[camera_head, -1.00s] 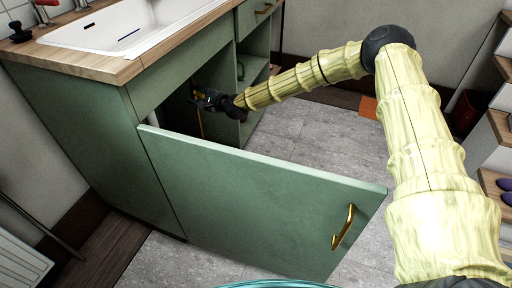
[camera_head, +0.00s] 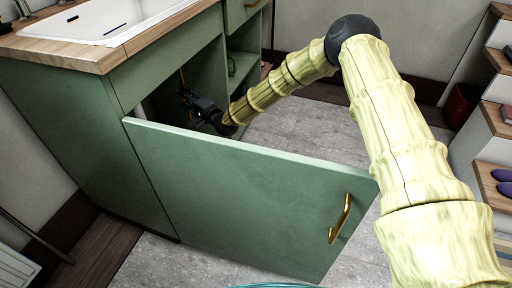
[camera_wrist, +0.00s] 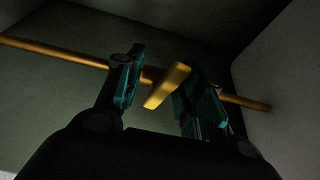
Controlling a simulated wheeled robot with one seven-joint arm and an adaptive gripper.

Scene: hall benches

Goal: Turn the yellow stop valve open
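The yellow stop valve (camera_wrist: 167,86) shows in the wrist view as a flat yellow handle on an orange-brown pipe (camera_wrist: 50,52). The pipe runs across the back of the dark cabinet. My gripper (camera_wrist: 158,92) is open, with one finger on each side of the handle. The right finger is close to the handle; I cannot tell whether it touches. There is a gap between the left finger and the handle. In the head view my gripper (camera_head: 186,96) is inside the cabinet under the sink, and the valve itself cannot be made out there.
The green cabinet door (camera_head: 245,185) stands open in front, with a brass handle (camera_head: 340,218). The white sink (camera_head: 100,22) and wooden worktop (camera_head: 60,50) are above. Shelves with purple items (camera_head: 502,175) stand at the right. The grey floor (camera_head: 300,130) behind the door is clear.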

